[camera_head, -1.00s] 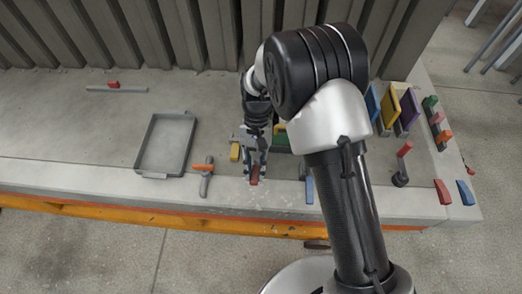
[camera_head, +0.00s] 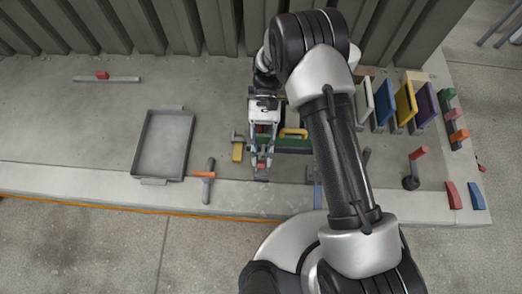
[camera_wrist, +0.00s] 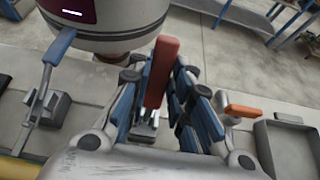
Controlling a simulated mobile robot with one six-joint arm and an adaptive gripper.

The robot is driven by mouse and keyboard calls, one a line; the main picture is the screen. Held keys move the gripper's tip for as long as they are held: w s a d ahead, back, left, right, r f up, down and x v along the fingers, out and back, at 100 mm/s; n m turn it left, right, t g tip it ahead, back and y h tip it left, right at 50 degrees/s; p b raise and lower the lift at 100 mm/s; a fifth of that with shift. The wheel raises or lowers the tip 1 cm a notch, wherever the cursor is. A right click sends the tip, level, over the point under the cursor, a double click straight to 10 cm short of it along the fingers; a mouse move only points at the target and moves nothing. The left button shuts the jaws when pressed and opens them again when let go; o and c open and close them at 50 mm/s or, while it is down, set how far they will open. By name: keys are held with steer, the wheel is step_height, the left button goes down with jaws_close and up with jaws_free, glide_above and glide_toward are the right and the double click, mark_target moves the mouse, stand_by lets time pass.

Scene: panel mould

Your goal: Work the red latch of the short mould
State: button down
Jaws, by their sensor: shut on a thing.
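The red latch handle (camera_wrist: 162,72) shows in the wrist view as a long red bar between my two fingers. Its grey base (camera_wrist: 146,128) shows partly behind the fingers. My gripper (camera_head: 262,166) is shut on the red handle near the front edge of the slab. A green block with a yellow handle (camera_head: 293,133) lies just right of my gripper, partly behind my arm. I cannot tell which body is the short mould.
A blue lever (camera_wrist: 60,45) stands on a grey clamp left of my gripper in the wrist view. A yellow block (camera_head: 238,151), an orange-handled tool (camera_head: 204,175) and a grey tray (camera_head: 139,146) lie to the left in the head view. Upright coloured panels (camera_head: 405,102) and a red-handled lever (camera_head: 417,154) stand right.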

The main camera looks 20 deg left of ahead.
stand_by(0.4)
steer(key=c, duration=1.4)
jaws_free()
steer(key=shift+c, duration=0.2)
steer(key=shift+w, duration=0.1)
steer(key=v, duration=0.7)
steer(key=shift+w, duration=0.15)
steer(key=shift+a, duration=0.1)
